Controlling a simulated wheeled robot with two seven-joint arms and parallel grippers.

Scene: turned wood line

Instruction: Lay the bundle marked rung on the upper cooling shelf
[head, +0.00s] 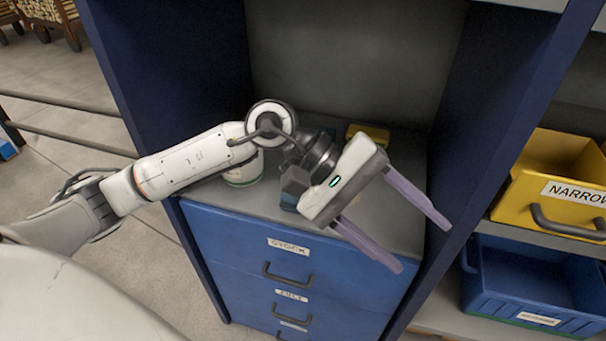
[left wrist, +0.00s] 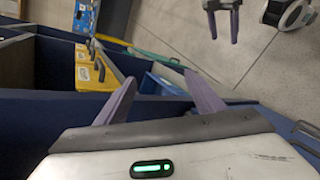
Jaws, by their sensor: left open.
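My left gripper (head: 421,247) reaches across the front of a blue cabinet (head: 290,262). Its two purple fingers are spread and empty, in front of and above the grey cabinet top. The open fingers also show in the left wrist view (left wrist: 162,78), with nothing between them. My right gripper (left wrist: 224,40) shows at the top of the left wrist view, its two purple fingers apart with nothing between them; it is not in the head view. I see no bundle marked rung in either view, and no shelf that I can tell is the upper cooling shelf.
A pale can (head: 243,176) and a yellow block (head: 369,134) stand on the cabinet top, partly hidden by my arm. Blue uprights flank this bay. At right, a yellow bin (head: 560,212) marked NARROW sits above a blue bin (head: 530,290).

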